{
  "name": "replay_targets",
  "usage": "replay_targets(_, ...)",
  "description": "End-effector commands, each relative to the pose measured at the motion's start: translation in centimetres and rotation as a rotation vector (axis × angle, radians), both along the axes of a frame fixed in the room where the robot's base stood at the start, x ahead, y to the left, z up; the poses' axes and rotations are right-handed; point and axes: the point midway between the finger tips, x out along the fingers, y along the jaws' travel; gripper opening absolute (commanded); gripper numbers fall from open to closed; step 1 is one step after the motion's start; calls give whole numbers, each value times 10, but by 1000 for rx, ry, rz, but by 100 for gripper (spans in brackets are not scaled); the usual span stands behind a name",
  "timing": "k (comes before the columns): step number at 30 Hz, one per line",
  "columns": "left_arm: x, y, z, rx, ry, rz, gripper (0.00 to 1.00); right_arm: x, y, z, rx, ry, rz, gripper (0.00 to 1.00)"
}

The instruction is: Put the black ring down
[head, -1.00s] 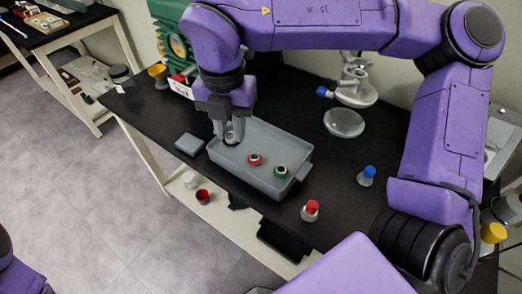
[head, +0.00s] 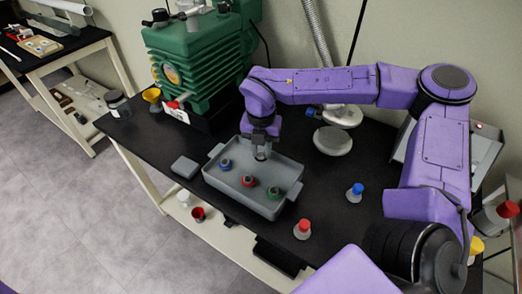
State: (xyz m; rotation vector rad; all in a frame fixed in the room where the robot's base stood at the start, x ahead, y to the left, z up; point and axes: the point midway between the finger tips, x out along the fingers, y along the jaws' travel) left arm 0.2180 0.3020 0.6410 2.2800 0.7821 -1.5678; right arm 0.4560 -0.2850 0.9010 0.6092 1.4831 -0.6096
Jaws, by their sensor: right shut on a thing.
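My right gripper (head: 262,154) reaches down at the back wall of the grey tray (head: 235,195). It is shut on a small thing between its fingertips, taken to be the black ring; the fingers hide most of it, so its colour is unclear. I cannot tell whether it touches the tray floor. In the tray sit a blue ring (head: 225,164) at the left, a red ring (head: 248,181) in the middle and a green ring (head: 273,192) at the right. My left gripper is out of view.
A flat grey block (head: 185,167) lies left of the tray. A red-capped flask (head: 302,229) and a blue-capped flask (head: 354,193) stand to the right. A green pump (head: 200,60) stands behind. Black tabletop is free between tray and flasks.

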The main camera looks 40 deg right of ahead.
Motion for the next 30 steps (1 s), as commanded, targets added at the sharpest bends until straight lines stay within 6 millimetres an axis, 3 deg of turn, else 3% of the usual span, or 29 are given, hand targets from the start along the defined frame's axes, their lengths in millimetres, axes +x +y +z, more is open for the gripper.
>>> replay_targets(3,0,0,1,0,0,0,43,-1,1,-16,0,1,1,7)
replay_targets(14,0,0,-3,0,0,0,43,0,1,-22,1,-1,1,7)
replay_targets(15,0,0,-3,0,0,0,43,0,1,-22,1,-1,1,29)
replay_targets(17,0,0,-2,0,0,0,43,0,1,-21,1,-1,1,49)
replay_targets(26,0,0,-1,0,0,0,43,0,1,-19,1,-1,1,52)
replay_targets(30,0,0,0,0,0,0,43,0,1,-4,0,-4,1,52)
